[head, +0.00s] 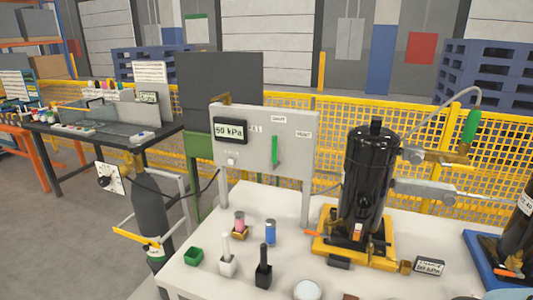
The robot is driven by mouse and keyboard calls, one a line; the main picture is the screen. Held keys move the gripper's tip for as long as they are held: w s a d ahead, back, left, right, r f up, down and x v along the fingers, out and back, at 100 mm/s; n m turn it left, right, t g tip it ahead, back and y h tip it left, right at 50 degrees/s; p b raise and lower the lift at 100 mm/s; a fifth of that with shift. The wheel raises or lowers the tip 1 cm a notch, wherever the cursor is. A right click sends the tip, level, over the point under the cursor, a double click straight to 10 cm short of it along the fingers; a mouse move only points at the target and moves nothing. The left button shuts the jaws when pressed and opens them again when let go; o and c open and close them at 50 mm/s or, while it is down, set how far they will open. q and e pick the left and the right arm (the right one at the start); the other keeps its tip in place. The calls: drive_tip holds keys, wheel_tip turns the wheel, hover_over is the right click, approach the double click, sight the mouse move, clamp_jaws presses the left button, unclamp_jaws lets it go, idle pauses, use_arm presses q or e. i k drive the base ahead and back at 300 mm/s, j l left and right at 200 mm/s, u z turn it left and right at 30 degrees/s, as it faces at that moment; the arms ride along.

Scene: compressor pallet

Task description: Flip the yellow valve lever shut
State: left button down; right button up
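A black compressor (371,180) stands upright on a yellow pallet base (328,248) on the white table. An orange tab (312,233) shows at the left of that base. Brass fittings with a green handle (470,126) sit to the upper right of the compressor, with a grey hose arching over them. A yellow bar (138,237) crosses a dark gas cylinder (149,208) at the left. I cannot tell for sure which part is the yellow valve lever.
Small tools and a green box (193,257) stand at the front left. A second black unit on a blue base (478,250) is at the right.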

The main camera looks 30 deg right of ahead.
sight(442, 163)
drive_tip(key=z, duration=2.2)
